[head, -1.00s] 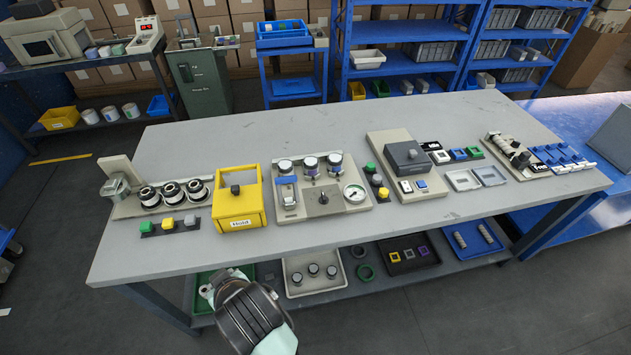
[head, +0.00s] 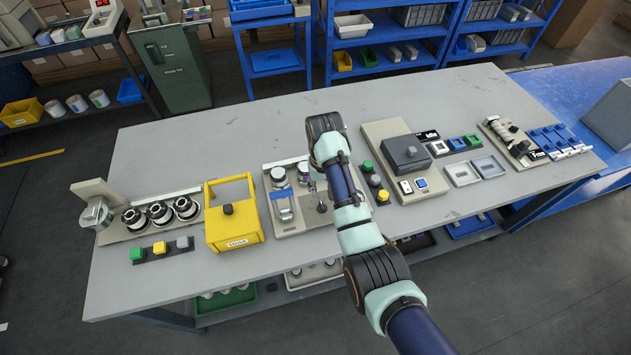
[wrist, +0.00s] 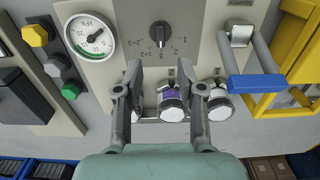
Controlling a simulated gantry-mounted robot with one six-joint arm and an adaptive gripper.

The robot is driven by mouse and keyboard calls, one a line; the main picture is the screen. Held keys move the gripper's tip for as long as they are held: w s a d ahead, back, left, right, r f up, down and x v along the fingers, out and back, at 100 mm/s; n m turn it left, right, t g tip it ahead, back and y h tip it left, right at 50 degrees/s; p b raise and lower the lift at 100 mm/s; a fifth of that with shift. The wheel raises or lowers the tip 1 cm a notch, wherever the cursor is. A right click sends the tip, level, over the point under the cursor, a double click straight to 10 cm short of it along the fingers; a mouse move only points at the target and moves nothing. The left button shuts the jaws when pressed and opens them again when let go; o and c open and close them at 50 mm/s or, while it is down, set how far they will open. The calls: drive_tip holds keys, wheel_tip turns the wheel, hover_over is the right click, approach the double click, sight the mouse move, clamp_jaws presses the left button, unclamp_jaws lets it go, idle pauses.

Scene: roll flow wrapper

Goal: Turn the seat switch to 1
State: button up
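The seat switch is a dark rotary knob (wrist: 160,34) on a beige panel (wrist: 204,60), with small numbers printed around it. In the head view the knob (head: 321,208) shows just left of my arm. My gripper (wrist: 162,75) is open and empty in the wrist view, its fingertips short of the knob, apart from it.
A round pressure gauge (wrist: 90,37) stands beside the switch. A blue-handled clamp (wrist: 252,86) is on the other side, with a yellow guard box (head: 233,222) beyond. The table's back (head: 230,130) is clear.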

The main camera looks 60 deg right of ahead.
sight(322, 205)
drive_tip(key=f, duration=0.2)
drive_tip(key=f+b, duration=0.1)
drive_tip(key=f, duration=0.2)
drive_tip(key=f+b, duration=0.1)
drive_tip(key=f, duration=0.2)
drive_tip(key=shift+s+a, duration=0.2)
drive_tip(key=shift+a, duration=0.1)
clamp_jaws()
